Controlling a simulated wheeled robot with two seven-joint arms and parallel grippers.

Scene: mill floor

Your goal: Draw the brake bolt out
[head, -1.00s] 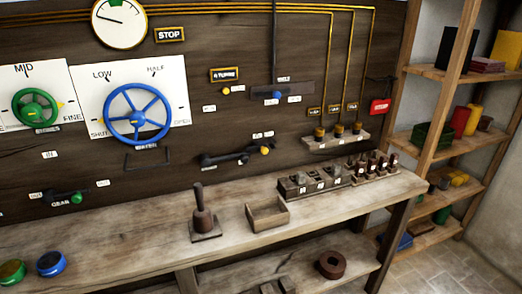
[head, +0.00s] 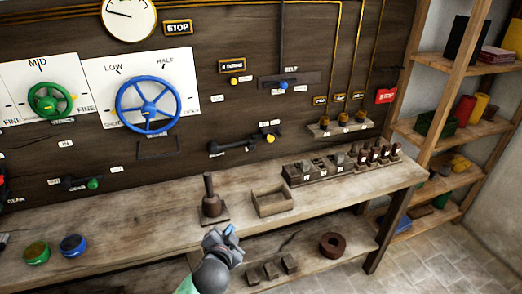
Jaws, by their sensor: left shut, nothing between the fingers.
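A black bar with a yellow knob (head: 270,138) lies along the dark wall panel, above the bench and right of the blue wheel. It looks like a sliding bolt, but its small labels are too small to read, so I cannot be sure it is the brake bolt. My left gripper (head: 229,232) is low in the picture, in front of the bench's front edge. It is shut and empty, well below the bar and apart from it. My right gripper is not in view.
A wooden post on a base (head: 213,205) and an open wooden box (head: 272,203) stand on the bench near my left gripper. A blue handwheel (head: 148,105) and a green one (head: 49,101) are on the wall. Shelves (head: 455,130) stand at the right.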

